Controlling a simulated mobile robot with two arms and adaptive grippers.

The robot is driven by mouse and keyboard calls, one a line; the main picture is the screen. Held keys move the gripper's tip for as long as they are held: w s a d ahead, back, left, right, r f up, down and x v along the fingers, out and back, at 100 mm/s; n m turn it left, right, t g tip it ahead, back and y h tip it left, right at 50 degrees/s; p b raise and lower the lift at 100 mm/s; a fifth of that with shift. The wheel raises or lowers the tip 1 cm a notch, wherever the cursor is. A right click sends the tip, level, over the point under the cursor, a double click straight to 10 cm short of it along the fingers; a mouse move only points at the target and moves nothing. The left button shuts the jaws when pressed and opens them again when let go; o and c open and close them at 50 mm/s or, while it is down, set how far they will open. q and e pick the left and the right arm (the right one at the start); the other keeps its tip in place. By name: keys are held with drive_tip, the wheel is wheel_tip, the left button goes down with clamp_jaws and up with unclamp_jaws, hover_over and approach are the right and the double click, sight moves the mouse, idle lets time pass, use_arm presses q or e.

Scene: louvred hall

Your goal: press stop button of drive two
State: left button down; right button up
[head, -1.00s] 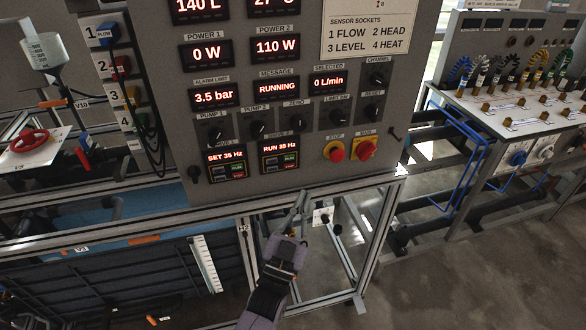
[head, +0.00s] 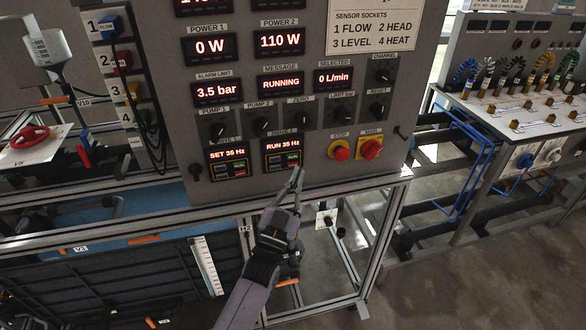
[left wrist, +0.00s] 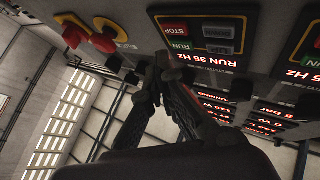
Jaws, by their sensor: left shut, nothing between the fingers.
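The drive two panel (head: 283,155) is a small black unit low on the grey cabinet, and its display reads RUN 35 Hz. In the left wrist view the panel appears upside down (left wrist: 212,40), with a red STOP button (left wrist: 173,29) beside a green RUN button (left wrist: 180,45). My left gripper (head: 298,172) is shut and empty, its tips just below the panel's right side in the head view. In the left wrist view its tips (left wrist: 160,62) are close to the buttons; I cannot tell whether they touch. My right gripper is not in view.
The drive one panel (head: 228,161) reads SET 35 Hz, to the left. A red stop knob (head: 340,150) on yellow and a red main switch (head: 369,148) sit to the right. The cabinet's metal frame rail (head: 330,187) runs below. A bench with cables (head: 510,100) stands at the right.

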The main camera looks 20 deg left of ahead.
use_arm(q)
drive_tip(key=shift+w+a, duration=0.35)
drive_tip(key=shift+w, duration=0.15)
idle(1.0)
drive_tip(key=shift+w+a, duration=0.2)
drive_tip(key=shift+w, duration=0.15)
drive_tip(key=shift+w+a+b, duration=0.2)
drive_tip(key=shift+w+b, duration=0.1)
drive_tip(key=shift+b, duration=0.1)
idle(0.7)
drive_tip(key=shift+s, duration=0.1)
drive_tip(key=shift+s+d+p, duration=0.35)
drive_tip(key=shift+s+d, duration=0.1)
drive_tip(key=shift+s, duration=0.15)
